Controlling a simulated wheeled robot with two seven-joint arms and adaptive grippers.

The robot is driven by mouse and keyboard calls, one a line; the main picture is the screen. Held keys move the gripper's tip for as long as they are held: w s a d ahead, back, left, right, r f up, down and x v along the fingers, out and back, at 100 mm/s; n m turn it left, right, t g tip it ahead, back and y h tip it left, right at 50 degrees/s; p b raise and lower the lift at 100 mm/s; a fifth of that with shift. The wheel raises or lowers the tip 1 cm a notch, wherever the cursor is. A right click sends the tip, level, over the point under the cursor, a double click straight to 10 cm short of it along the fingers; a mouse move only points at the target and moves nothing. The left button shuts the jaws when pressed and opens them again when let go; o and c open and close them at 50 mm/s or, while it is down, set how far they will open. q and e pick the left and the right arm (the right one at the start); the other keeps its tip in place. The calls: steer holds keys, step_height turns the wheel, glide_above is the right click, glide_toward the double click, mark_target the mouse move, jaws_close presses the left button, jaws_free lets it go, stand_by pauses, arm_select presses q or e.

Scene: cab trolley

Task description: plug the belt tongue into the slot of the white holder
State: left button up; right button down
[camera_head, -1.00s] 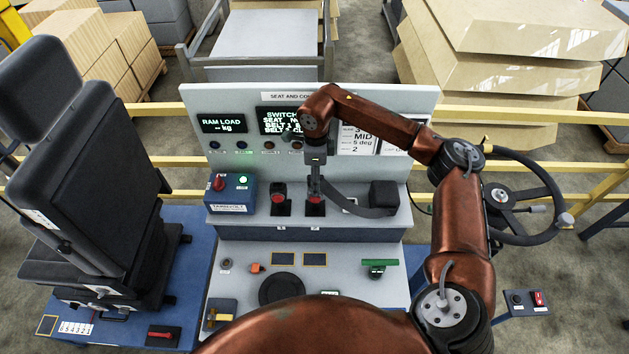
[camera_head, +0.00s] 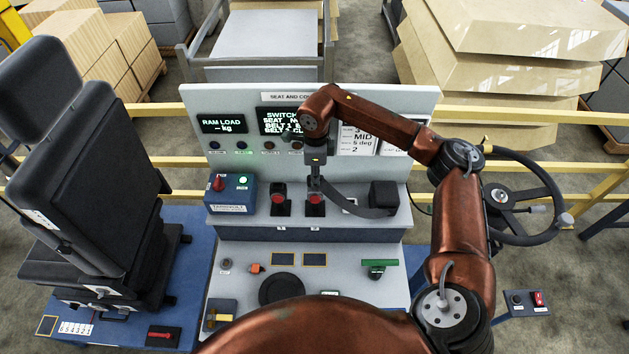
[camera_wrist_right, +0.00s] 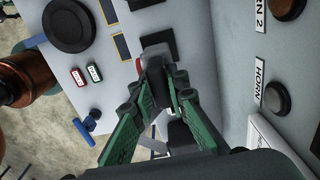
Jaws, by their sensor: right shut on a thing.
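My right gripper (camera_head: 316,180) points down at the raised shelf of the console, just above the right one of two red-topped buckles (camera_head: 315,200). In the right wrist view its green fingers (camera_wrist_right: 168,92) are shut on the belt tongue, which is mostly hidden between them. A light grey piece with red beside it (camera_wrist_right: 155,54) shows just past the fingertips; I cannot tell whether they touch. The black belt strap (camera_head: 345,204) sags from the gripper to a black box (camera_head: 383,195). A small white piece (camera_head: 350,204), perhaps the white holder, is partly behind the strap; its slot is not clear. My left gripper is out of view.
The left red-topped buckle (camera_head: 279,200) stands close by. A blue switch box (camera_head: 230,195) is further left. The upright panel (camera_head: 415,110) rises behind the shelf. A black seat (camera_head: 85,160) stands at left and a steering wheel (camera_head: 540,195) at right.

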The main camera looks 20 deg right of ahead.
steer(key=shift+r, duration=0.1)
stand_by(0.3)
steer(key=shift+r+p, duration=1.5)
steer(key=shift+r, duration=1.45)
steer(key=shift+f, duration=0.1)
